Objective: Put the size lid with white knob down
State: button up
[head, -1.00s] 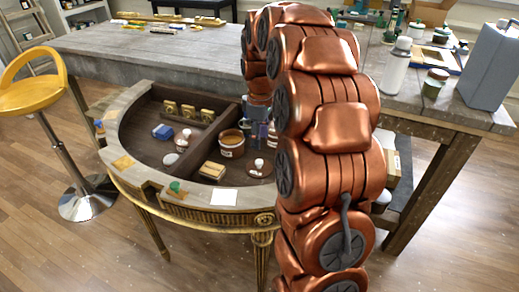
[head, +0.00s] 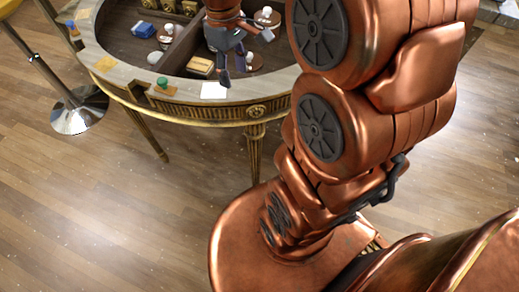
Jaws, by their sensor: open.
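A round brown lid with a white knob (head: 254,67) lies in the right compartment of the half-round console (head: 187,108), in the head view. My gripper (head: 246,59) is open over this part of the console, with its dark fingers spread around or in front of the lid. I cannot tell whether they touch it. My gripper hides part of the lid and the space behind it. Another white-knobbed piece (head: 267,15) stands farther back, and a third (head: 171,32) is in the left compartment.
A yellowish box (head: 200,66) lies left of my gripper. A blue box (head: 143,29) and a white round piece (head: 157,57) are in the left compartment. On the rim are a green-knobbed piece (head: 162,84), a white card (head: 214,91) and an orange tile (head: 104,64). The front floor is clear.

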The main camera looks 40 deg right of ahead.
jog(key=s+a+f+m, duration=0.1)
jog(key=s+a+f, duration=0.1)
jog(key=s, duration=0.7)
jog(key=s+a+f+m+g, duration=0.1)
jog(key=s+a+f+m, duration=0.1)
jog(key=s+a, duration=0.3)
jog(key=s, duration=0.4)
jog(key=shift+s+a+f+m, duration=0.2)
jog(key=shift+s+m, duration=0.1)
jog(key=shift+s, duration=0.05)
